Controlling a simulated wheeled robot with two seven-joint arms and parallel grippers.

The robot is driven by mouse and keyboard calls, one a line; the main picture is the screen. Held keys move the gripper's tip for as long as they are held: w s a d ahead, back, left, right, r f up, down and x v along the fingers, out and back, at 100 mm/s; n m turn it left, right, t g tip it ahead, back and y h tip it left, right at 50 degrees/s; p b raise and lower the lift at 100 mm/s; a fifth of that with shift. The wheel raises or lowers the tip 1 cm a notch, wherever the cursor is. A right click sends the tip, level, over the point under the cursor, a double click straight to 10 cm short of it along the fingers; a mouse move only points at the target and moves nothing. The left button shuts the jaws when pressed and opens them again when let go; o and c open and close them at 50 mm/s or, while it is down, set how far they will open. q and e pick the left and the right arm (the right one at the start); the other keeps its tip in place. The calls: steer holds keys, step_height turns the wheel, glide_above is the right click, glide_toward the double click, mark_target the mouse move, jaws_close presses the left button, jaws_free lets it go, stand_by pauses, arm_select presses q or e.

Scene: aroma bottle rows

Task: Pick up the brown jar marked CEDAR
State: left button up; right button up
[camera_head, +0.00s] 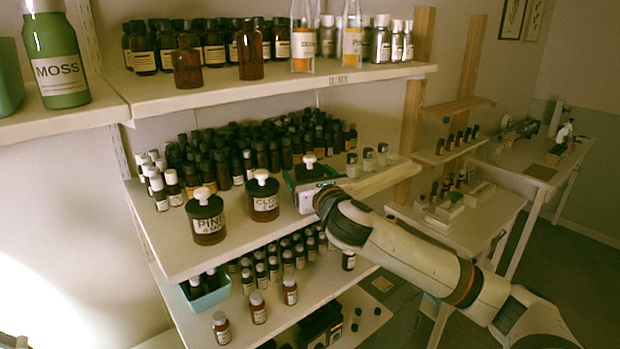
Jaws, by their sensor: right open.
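Three dark brown jars with black lids and pale knobs stand in a row on the middle shelf. The left one (207,226) is marked PINE and the middle one (263,205) reads like CLOVE. The third jar (309,172) is at the right end; its lid and knob show, but my gripper covers most of its body and label, so I cannot read CEDAR on it. My right gripper (304,190) is open at the front of this third jar, reaching in from the right. Whether its fingers touch the jar is hidden. My left gripper is not in view.
Many small dark bottles (250,150) crowd the shelf behind the jars. Small clear bottles (368,160) stand to the right. The upper shelf (270,88) with more bottles hangs above. A lower shelf holds bottles and a teal bin (207,290).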

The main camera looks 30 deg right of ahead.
steer(key=shift+x, duration=0.8)
steer(key=c, duration=1.2)
